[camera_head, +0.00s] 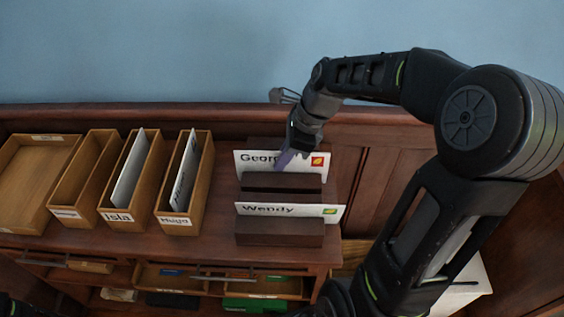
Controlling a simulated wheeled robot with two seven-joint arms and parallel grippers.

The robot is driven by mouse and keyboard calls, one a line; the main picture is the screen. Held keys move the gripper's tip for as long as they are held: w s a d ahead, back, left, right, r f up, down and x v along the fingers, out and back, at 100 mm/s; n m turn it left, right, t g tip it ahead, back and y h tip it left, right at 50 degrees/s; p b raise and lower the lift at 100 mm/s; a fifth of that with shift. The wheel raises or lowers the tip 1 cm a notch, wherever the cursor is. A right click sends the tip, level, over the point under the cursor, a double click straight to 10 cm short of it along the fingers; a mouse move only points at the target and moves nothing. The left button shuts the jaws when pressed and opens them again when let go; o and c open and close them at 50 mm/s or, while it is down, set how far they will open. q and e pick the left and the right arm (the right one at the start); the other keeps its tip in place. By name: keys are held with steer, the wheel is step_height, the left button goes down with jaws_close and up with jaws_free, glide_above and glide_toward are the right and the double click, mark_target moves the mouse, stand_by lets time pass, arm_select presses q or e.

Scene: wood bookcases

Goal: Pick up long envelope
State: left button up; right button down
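Two white envelopes stand upright in dark wooden holders on the bookcase top. The rear one, reading "George" (251,162), has a red-orange stamp; the front one, reading "Wendy" (290,210), has a green stamp and spans a little wider in the picture. My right gripper (288,158) points down at the top edge of the rear envelope, and its purplish fingertips cover the end of the name. Whether the fingers are closed on the envelope cannot be told. My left gripper is not in view.
Narrow wooden boxes labelled "Isla" (118,218) and another name (180,227) hold white envelopes to the left. A box (68,214) beside them looks empty, as does a wide tray (30,180). Shelf compartments are below. A blue wall rises behind.

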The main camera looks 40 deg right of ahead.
step_height(320, 180, up, 10)
stand_by(0.4)
stand_by(1.6)
